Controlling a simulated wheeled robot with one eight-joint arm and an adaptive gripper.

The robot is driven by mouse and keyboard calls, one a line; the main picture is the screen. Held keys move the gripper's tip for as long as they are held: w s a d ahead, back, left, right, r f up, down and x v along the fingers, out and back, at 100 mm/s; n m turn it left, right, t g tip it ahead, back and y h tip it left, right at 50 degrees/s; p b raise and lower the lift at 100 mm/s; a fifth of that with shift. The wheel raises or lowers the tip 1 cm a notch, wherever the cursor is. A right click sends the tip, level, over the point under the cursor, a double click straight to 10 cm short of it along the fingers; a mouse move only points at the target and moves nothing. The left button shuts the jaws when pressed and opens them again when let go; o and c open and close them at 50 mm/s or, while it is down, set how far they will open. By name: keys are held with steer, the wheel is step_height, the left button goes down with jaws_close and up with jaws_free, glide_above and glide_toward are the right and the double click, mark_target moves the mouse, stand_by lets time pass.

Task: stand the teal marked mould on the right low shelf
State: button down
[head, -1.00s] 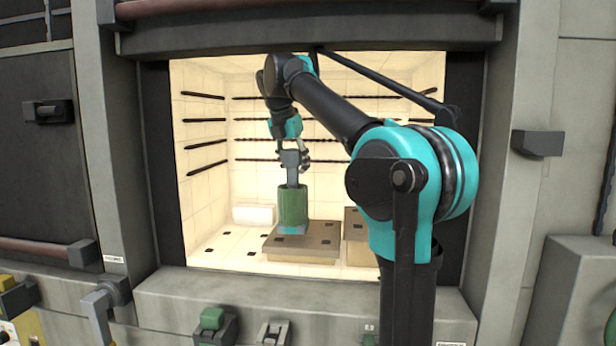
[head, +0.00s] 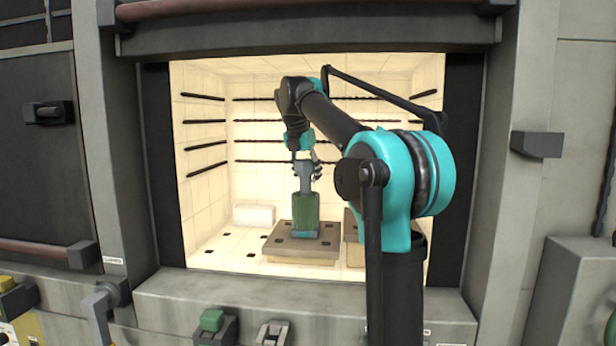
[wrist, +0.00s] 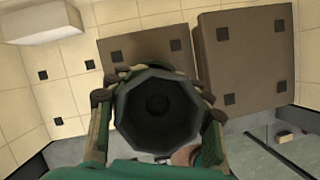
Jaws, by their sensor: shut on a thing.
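The green mould (head: 306,209) with a teal band at its foot is upright in my gripper (head: 304,188), which is shut on its upper part. It hangs over or just above the right part of the left low shelf (head: 275,246); I cannot tell whether it touches. In the wrist view the mould (wrist: 157,108) is a dark, hollow, many-sided opening between the fingers. The right low shelf (head: 351,231) is mostly hidden behind my arm in the head view. In the wrist view it is a bare brown slab (wrist: 247,58) with dark square marks.
The lit, tiled chamber has dark rails (head: 205,144) along its walls. A pale block (head: 254,215) stands at the back left. The chamber's frame (head: 105,150) and front sill (head: 180,300) bound the opening. A narrow gap separates the two shelves.

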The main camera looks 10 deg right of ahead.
steer(key=c, duration=0.6)
jaws_free()
steer(key=shift+c, duration=0.2)
steer(key=shift+r, duration=0.25)
steer(key=shift+v, duration=1.2)
steer(key=s+a, duration=0.8)
steer(key=s, duration=0.1)
steer(key=shift+s, duration=0.15)
